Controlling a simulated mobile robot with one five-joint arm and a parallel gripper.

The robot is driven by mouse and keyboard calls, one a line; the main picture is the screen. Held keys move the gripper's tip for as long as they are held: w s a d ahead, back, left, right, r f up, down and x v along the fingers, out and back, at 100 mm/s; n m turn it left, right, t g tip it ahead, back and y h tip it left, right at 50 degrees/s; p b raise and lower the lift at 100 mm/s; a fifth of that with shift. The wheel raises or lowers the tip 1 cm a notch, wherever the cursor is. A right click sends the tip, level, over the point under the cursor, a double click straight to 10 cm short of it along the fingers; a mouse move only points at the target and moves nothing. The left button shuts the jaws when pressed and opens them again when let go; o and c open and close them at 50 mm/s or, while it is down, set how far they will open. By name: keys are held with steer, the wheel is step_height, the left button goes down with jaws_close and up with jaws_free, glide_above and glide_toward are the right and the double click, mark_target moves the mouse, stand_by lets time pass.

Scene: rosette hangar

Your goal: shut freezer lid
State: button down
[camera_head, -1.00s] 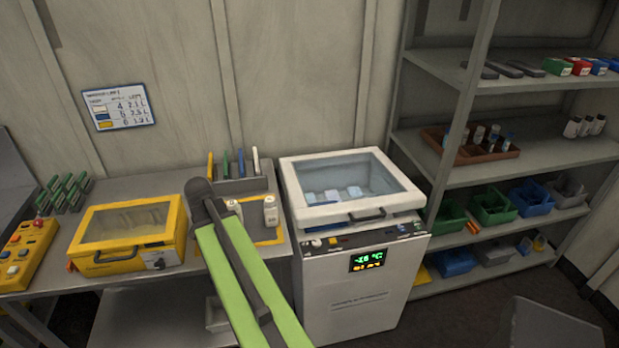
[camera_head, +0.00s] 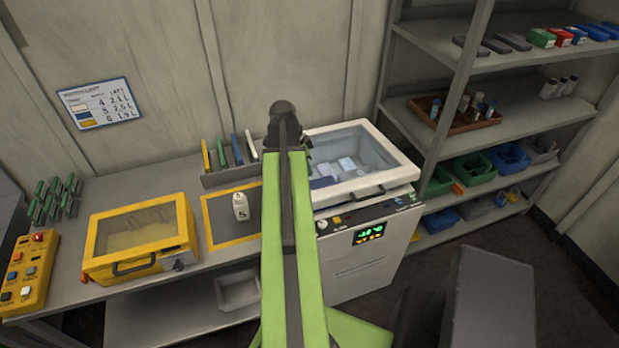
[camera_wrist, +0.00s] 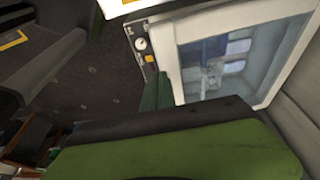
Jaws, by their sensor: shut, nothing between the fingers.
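The white freezer (camera_head: 362,265) stands right of the bench, with a lit green and orange display on its front. Its lid (camera_head: 401,172) has a white frame, a clear window and a dark front handle (camera_head: 369,192). Blue and white contents show through the window. The lid lies nearly flat over the body; I cannot tell whether it is fully down. In the wrist view the lid frame and window (camera_wrist: 220,65) fill the upper right. My gripper (camera_wrist: 155,92) is shut and empty, apparently beside the lid's edge; contact is unclear. My green arm hides the freezer's left side in the head view.
The bench holds a yellow case (camera_head: 140,240), a button box (camera_head: 28,272), a white bottle (camera_head: 240,207) and upright coloured strips. A shelf unit (camera_head: 490,85) with bins stands close on the right. Some floor is free at the right front.

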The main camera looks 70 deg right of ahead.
mark_target(318, 199)
steer(key=b+x, duration=0.3)
steer(key=x, duration=0.1)
steer(key=b+x, duration=0.8)
steer(key=shift+w+a+f, duration=0.15)
steer(key=shift+a+f, duration=0.15)
steer(key=shift+a, duration=0.05)
steer(key=shift+f+b, duration=0.35)
steer(key=shift+b, duration=0.1)
steer(key=shift+r, duration=0.1)
steer(key=shift+a, duration=0.1)
